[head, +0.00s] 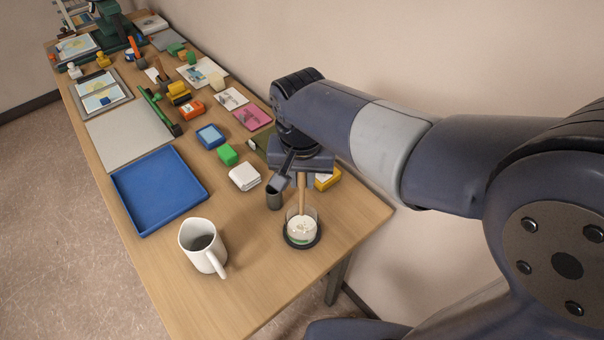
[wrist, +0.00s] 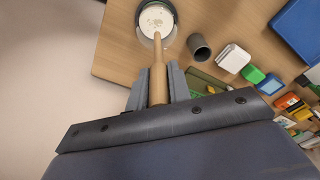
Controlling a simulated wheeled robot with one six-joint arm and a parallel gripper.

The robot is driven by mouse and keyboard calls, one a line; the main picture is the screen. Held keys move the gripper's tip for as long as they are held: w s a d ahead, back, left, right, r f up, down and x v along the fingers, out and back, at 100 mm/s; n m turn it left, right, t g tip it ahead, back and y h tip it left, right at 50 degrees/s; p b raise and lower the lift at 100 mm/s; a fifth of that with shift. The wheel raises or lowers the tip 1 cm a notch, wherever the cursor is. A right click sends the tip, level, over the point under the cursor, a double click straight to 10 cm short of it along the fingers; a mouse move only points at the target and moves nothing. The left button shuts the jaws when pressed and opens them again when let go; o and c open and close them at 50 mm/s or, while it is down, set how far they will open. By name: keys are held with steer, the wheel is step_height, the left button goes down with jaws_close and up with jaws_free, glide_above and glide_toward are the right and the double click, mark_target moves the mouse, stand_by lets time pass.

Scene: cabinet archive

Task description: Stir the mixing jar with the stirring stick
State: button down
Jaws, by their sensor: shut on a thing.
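The mixing jar (head: 301,230) is a clear vessel with whitish contents and a green band, standing upright on a dark round base near the table's right end. In the wrist view the jar (wrist: 157,22) is at the top, seen from above. The stirring stick (head: 302,195) is wooden, and its lower end is inside the jar. My gripper (head: 293,172) is above the jar, shut on the stick's upper part. In the wrist view the stick (wrist: 158,70) runs from between my gripper's fingers (wrist: 158,85) into the jar. The stick's tip is hidden in the contents.
A grey cup (head: 274,199) stands close behind the jar, left of the stick. A white mug (head: 203,248) is to the left and a blue tray (head: 158,190) beyond it. The table front between mug and jar is clear.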

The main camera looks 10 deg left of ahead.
mark_target(302, 213)
steer(key=shift+f+b, duration=2.6)
steer(key=shift+f, duration=1.35)
